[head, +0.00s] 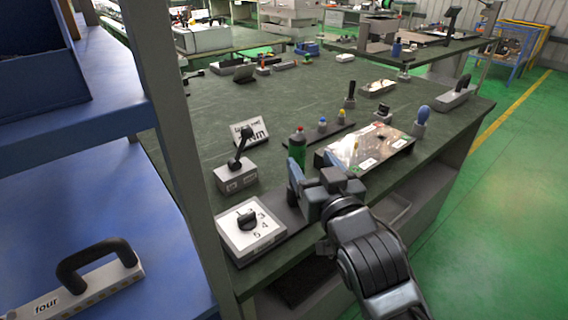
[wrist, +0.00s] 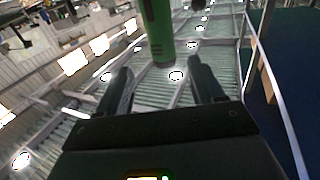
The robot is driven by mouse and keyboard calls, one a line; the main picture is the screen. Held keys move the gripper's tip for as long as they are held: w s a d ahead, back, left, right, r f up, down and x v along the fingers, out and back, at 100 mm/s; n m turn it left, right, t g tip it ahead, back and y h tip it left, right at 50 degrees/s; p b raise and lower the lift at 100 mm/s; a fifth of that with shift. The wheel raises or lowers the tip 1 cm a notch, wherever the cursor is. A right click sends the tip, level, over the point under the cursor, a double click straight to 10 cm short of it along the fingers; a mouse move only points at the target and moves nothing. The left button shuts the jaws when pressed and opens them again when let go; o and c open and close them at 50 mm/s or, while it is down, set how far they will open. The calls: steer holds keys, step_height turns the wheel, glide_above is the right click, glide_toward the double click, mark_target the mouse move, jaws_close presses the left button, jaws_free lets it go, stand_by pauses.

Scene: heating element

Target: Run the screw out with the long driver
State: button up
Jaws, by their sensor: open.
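My gripper (head: 320,166) is open over the front of the green-topped bench, its fingers pointing away from me. A thick green cylinder with a red top (head: 297,146) stands upright just beyond the fingers. In the wrist view the green cylinder (wrist: 157,30) shows ahead of the spread fingers (wrist: 160,85), with nothing gripped. Smaller blue-topped (head: 322,125) and yellow-topped (head: 341,118) pieces and a tall black-handled piece (head: 350,95) stand in line behind it. I cannot tell which is the long driver. A pale, shiny panel (head: 385,136) lies to the right; no screw can be made out.
A white numbered dial box (head: 249,232) and a grey lever box (head: 237,179) stand left of my gripper. A blue-handled piece (head: 422,115) stands right of the panel. A blue shelf (head: 75,215) with a grey post is at left. The bench's far middle is mostly clear.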

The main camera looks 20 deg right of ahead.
mark_target(300, 149)
steer(key=w+p, duration=0.1)
steer(key=w, duration=0.6)
steer(key=shift+w+r, duration=0.1)
steer(key=shift+w, duration=0.25)
jaws_close()
stand_by(0.4)
